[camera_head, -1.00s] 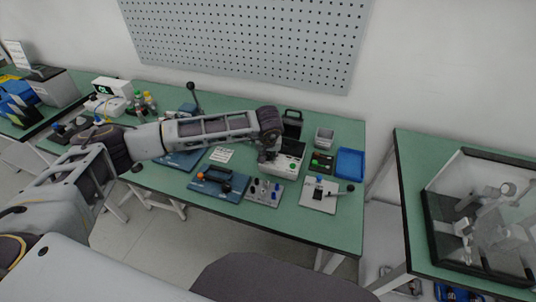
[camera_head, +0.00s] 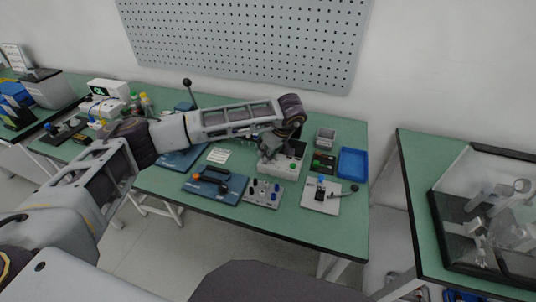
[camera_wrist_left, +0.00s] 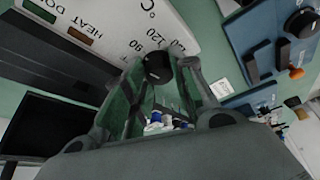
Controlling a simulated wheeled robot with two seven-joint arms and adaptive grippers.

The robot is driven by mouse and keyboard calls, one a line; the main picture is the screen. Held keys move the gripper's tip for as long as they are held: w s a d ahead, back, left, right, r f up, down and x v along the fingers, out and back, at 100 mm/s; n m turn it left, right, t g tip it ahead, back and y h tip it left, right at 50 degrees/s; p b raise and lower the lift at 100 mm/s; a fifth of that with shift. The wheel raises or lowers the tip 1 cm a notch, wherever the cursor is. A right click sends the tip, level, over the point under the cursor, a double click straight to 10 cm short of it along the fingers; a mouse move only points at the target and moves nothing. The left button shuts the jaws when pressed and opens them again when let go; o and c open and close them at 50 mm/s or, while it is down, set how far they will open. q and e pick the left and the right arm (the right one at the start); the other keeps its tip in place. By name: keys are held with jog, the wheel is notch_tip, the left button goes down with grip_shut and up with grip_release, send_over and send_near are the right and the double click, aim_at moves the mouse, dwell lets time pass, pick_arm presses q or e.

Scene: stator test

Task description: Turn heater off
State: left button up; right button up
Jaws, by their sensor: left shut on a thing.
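The heater (camera_head: 296,162) is a white box on the green bench, partly hidden behind my left gripper (camera_head: 270,149) in the head view. In the left wrist view its white panel (camera_wrist_left: 110,22) fills the top left, with "HEAT", "°C" and the scale figures 90 and 120. A small black knob (camera_wrist_left: 157,67) sits by that scale. My left gripper (camera_wrist_left: 160,72) has its fingertips on either side of the knob and is shut on it. Which way the knob points is hard to tell. My right gripper is not in view.
A blue tray (camera_head: 352,163) and a small grey box (camera_head: 325,138) stand right of the heater. A lever plate (camera_head: 321,196), a knob panel (camera_head: 263,192) and a blue board with an orange part (camera_head: 214,184) lie in front. The bench's front right is clear.

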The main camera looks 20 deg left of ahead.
pick_arm(q)
jog(key=n, duration=0.2)
jog(key=shift+w+n+g, duration=0.1)
jog(key=shift+n+g, duration=0.2)
jog(key=shift+g, duration=0.1)
jog(key=n+g, duration=0.1)
jog(key=n, duration=0.2)
jog(key=shift+n+g+y+b, duration=0.3)
jog(key=shift+b, duration=0.1)
jog(key=shift+w+n, duration=0.1)
jog(key=shift+n, duration=0.3)
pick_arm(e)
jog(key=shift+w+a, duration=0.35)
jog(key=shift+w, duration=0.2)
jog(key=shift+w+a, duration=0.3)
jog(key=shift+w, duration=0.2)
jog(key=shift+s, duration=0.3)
pick_arm(q)
jog(key=o, duration=0.9)
jog(key=shift+o, duration=0.7)
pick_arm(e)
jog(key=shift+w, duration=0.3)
